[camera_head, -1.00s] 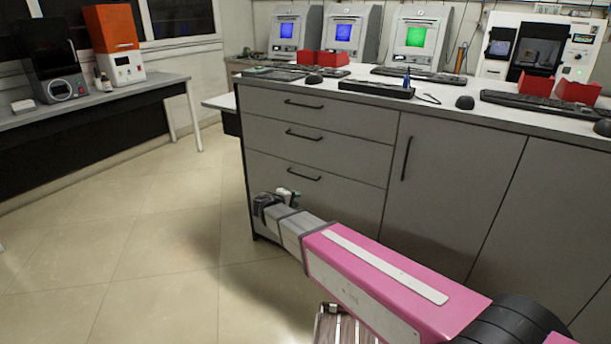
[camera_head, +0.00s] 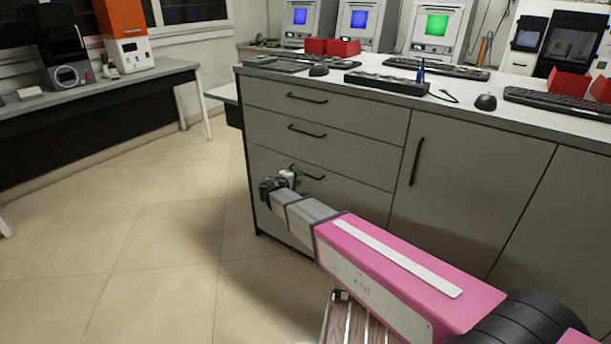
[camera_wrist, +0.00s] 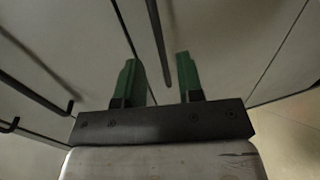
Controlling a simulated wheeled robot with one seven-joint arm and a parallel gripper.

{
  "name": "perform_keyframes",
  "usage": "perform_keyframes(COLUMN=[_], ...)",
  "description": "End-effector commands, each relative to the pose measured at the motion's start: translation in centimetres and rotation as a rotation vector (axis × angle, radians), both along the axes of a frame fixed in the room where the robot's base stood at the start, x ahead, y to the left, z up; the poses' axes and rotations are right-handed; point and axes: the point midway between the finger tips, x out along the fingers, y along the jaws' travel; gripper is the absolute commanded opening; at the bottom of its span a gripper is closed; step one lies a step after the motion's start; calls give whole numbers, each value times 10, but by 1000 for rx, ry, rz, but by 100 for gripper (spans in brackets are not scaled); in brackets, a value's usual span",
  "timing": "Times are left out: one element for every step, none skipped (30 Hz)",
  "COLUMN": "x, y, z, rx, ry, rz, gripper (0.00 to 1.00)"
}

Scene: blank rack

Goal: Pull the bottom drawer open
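The grey cabinet has a stack of three drawers on its left side. The bottom drawer (camera_head: 345,200) is shut, with a dark bar handle (camera_head: 312,176). My gripper (camera_head: 297,178) is at the left part of this handle, in front of the drawer. In the wrist view my gripper (camera_wrist: 159,64) is open, its two green fingers apart. The handle (camera_wrist: 157,40) shows as a dark bar between the fingers, touching neither visibly. I cannot tell how deep it sits between them. My wrist hides part of the bottom drawer in the head view.
The middle drawer handle (camera_head: 306,131) and top drawer handle (camera_head: 306,98) are above; both drawers are shut. A cabinet door (camera_head: 450,200) is to the right. Open tiled floor (camera_head: 160,240) lies left of the cabinet. A side bench (camera_head: 110,90) stands at the far left.

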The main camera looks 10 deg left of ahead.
Motion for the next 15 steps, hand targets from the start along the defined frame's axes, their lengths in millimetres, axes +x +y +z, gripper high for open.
perform_keyframes(x=[11, 16, 22, 26, 30, 34, 38, 41, 44, 46, 48, 49, 51, 51, 52], y=[-3, -5, -8, -9, -11, -13, -15, -16, -18, -18, -19, -20, -20, -21, -21], z=[-3, -4, -5, -6, -7, -8, -9, -9, -10, -10, -11, -11, -11, -12, -12], rx=[0, 0, -1, -1, 0, 0, 0, 0, 0, 0, 0, 0, 0, 0, 0], ry=[0, 0, -1, -1, 0, 0, 0, 0, 0, 0, 0, 0, 0, 0, 0], rz=[-2, -2, -2, -2, -1, -1, -1, -2, -2, -1, -1, 0, 0, 0, 0], gripper=[34, 34, 34, 34, 34, 34, 34, 34, 34, 34, 34, 34, 34, 34, 34])
